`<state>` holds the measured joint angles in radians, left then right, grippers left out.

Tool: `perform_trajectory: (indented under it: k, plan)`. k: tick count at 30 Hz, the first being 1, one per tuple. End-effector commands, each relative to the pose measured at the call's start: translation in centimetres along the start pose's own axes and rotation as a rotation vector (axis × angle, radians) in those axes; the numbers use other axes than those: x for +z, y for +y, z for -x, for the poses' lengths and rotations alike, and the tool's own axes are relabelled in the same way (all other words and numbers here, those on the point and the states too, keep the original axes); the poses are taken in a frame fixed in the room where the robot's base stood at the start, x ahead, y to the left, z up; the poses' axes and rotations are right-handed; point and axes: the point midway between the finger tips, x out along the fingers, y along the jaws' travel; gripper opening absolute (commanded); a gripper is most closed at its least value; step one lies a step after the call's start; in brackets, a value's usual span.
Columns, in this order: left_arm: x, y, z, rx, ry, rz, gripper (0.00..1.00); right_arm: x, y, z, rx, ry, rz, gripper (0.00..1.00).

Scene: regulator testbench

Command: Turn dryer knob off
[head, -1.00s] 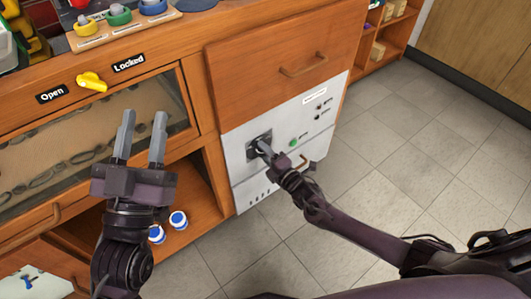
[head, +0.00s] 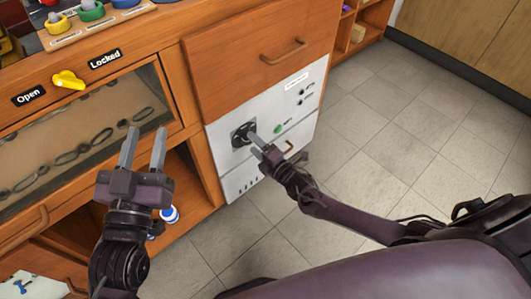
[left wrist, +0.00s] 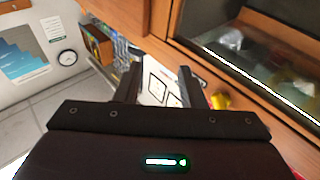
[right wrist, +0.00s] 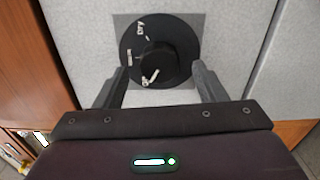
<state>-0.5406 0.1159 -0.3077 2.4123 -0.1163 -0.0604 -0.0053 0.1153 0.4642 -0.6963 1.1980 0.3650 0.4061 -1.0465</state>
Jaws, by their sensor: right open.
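The dryer knob (right wrist: 157,60) is a round black dial on a grey square plate on the white dryer panel. White markings show on its face, one reading "dry". In the head view the knob (head: 242,134) is on the panel's upper left. My right gripper (head: 258,143) is just in front of it, and in the right wrist view (right wrist: 158,78) its open fingers lie to the left and right of the dial's lower part. I cannot tell whether they touch it. My left gripper (head: 145,145) is open and empty in front of the cabinet's glass door.
A green button (head: 278,128) and small black knobs (head: 301,97) are on the same panel. A wooden drawer (head: 255,60) is above it. A yellow latch (head: 68,80) sits between "Open" and "Locked" labels. Tiled floor (head: 370,140) to the right is clear.

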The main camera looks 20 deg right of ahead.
Motion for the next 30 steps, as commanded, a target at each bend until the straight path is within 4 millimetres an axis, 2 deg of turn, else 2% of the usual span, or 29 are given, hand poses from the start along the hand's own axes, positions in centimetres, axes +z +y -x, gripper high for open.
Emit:
perform_trajectory:
  k: [6, 13, 19, 30]
  plan:
    - [5.1, 0.3, 1.2, 0.001, -0.247, 0.012, 0.36, 0.0, 0.1, 2.5, -0.002, 0.001, 0.0, 0.65]
    - [9.0, 0.5, 3.0, 0.004, -0.439, 0.021, 0.36, 0.0, 0.0, 4.5, -0.001, 0.002, 0.0, 0.65]
    - [10.3, 0.7, 3.8, 0.005, -0.508, 0.024, 0.36, 0.0, 0.0, 5.2, 0.0, 0.001, 0.0, 0.65]
    - [10.5, 0.7, 3.9, 0.006, -0.515, 0.024, 0.36, 0.0, 0.0, 5.3, 0.0, 0.001, 0.0, 0.65]
